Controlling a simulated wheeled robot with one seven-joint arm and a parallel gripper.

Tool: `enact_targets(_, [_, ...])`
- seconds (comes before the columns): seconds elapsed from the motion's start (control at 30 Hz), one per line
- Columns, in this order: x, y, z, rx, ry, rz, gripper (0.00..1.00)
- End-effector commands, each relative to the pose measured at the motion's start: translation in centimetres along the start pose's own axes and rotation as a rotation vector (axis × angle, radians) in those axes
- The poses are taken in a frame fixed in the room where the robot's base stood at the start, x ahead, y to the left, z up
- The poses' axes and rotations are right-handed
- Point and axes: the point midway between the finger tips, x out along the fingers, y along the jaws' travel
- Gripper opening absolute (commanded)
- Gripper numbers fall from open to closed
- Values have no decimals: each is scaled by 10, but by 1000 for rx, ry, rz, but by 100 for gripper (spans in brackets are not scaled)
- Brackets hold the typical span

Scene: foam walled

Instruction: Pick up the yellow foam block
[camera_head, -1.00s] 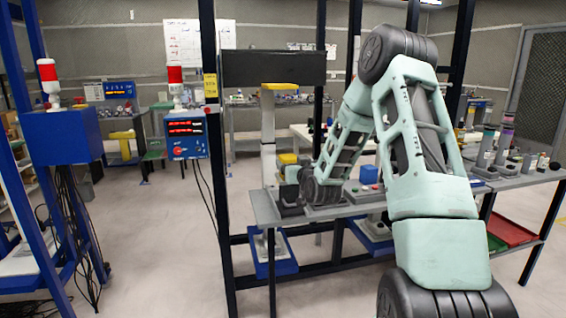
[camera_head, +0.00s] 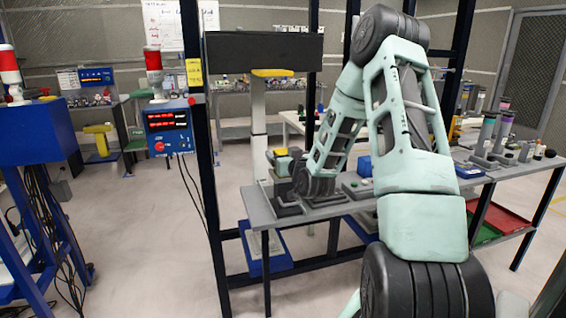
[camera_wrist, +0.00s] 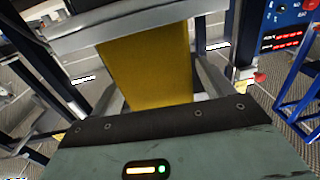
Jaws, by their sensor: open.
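The yellow foam block (camera_wrist: 150,68) fills the middle of the wrist view, beyond the dark edge of my gripper (camera_wrist: 152,85). Grey finger parts show on both sides of it, and a grey bar crosses its upper end. My gripper is open, with the block in line with the gap between the fingers. Whether the fingers touch it I cannot tell. In the head view my gripper (camera_head: 282,164) is small and partly hidden by my wrist, over the left end of the grey bench (camera_head: 318,210). A small yellow patch shows beside it there.
A blue control box (camera_head: 169,127) with red displays hangs on a dark post to the left. Dark posts and a black panel (camera_head: 264,54) frame the bench. A blue object (camera_head: 364,166), upright cylinders (camera_head: 487,135) and a red tray (camera_head: 503,219) are further right.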

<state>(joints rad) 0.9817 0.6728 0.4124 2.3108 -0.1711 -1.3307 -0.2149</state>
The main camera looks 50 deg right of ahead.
Motion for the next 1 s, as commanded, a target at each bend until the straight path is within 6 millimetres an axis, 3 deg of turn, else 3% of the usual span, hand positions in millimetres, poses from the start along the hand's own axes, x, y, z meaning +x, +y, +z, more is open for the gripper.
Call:
enact_targets(0.07, [0, 0, 0, 0, 0, 0, 74])
enact_targets(0.2, [0, 0, 0, 0, 0, 0, 36])
enact_targets(0.23, [0, 0, 0, 0, 0, 0, 31])
enact_targets(0.67, [0, 0, -8, -2, 2, -1, 32])
enact_targets(1.0, [0, 0, -62, -4, 7, -1, 32])
